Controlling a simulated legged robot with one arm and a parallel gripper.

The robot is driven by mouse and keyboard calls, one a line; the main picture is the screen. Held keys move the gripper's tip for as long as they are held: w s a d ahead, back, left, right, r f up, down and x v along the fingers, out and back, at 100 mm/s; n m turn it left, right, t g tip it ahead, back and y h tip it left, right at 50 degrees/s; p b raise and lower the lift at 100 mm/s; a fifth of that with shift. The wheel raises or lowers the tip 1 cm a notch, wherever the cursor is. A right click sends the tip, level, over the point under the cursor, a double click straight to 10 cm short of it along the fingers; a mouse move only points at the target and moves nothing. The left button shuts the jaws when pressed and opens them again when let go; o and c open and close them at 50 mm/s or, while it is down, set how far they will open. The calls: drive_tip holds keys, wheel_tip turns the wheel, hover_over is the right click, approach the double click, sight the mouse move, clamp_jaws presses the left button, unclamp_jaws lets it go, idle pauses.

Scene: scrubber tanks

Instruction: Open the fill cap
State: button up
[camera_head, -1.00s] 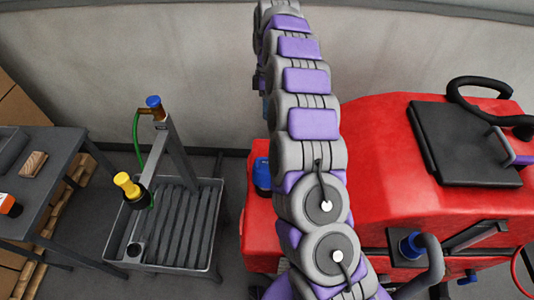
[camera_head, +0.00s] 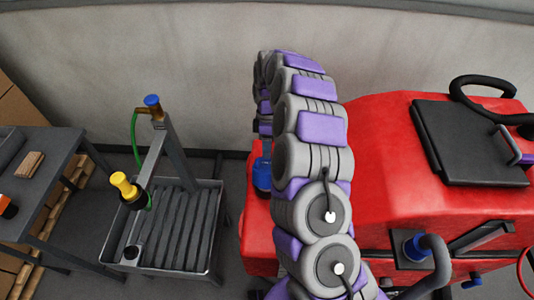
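A blue cap (camera_head: 262,174) sits at the left end of the red scrubber tank (camera_head: 380,130), partly hidden behind my arm. It looks like the fill cap. My arm rises from the bottom, bends over at the top and comes down on the far side. My gripper (camera_head: 264,140) is a small dark shape just above the blue cap, mostly covered by the arm. I cannot see its fingers well enough to tell whether they are open or touch the cap.
A black lid (camera_head: 465,140) with a black hose lies on the tank. Left stands a grey drain basin (camera_head: 180,265) with a post, green hose and yellow nozzle (camera_head: 124,185). A dark table (camera_head: 50,190) is further left. A wall runs behind.

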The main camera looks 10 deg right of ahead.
sight(267, 167)
drive_tip(key=shift+x, duration=1.3)
drive_tip(key=shift+c, duration=0.2)
clamp_jaws()
